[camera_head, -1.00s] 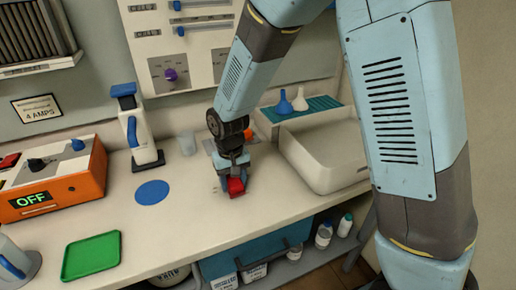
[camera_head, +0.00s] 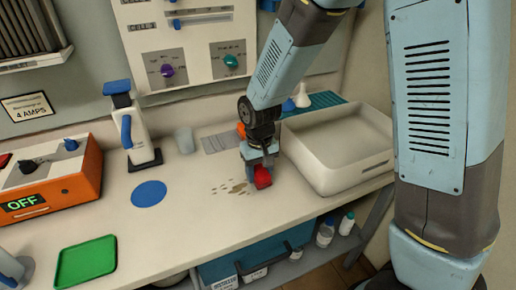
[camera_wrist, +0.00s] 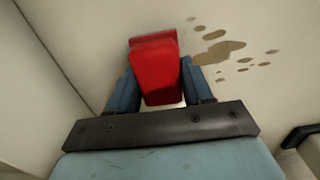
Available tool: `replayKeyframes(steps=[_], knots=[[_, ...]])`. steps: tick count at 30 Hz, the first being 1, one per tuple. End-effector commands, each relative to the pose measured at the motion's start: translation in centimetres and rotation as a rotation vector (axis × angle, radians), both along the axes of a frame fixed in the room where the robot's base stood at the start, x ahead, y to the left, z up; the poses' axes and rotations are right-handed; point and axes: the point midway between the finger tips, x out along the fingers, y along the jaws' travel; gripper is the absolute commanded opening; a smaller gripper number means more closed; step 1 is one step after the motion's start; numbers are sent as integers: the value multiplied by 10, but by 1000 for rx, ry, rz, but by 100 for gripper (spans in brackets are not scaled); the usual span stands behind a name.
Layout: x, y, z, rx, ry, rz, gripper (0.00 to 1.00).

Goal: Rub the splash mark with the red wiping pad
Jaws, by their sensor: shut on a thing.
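My gripper (camera_head: 262,172) is shut on the red wiping pad (camera_head: 263,178), low over the bench just left of the white basin. The pad also shows in the wrist view (camera_wrist: 154,68), held between the two blue fingers. The splash mark (camera_head: 238,187) is a group of brown spots on the bench, directly left of the pad. In the wrist view the splash mark (camera_wrist: 218,52) lies right of the pad, its nearest spots close to the pad's edge. I cannot tell whether the pad touches the bench.
A white basin (camera_head: 335,170) stands right of my gripper. A blue disc (camera_head: 149,194) and a green tray (camera_head: 86,262) lie to the left. A blue-handled device (camera_head: 135,135), a cup (camera_head: 185,140) and an orange OFF box (camera_head: 50,182) stand behind and left.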

Motion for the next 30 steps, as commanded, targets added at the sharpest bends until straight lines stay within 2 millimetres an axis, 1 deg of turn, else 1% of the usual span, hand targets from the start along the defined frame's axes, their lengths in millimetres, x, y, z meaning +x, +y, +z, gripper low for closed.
replayKeyframes(steps=[1, 18, 23, 30], knots=[[1, 1, 10, 4, -6, 0, 22], [3, -3, 61, 4, -5, -9, 22], [3, -4, 70, 3, -3, -11, 22], [4, -4, 70, 3, -3, -11, 22]])
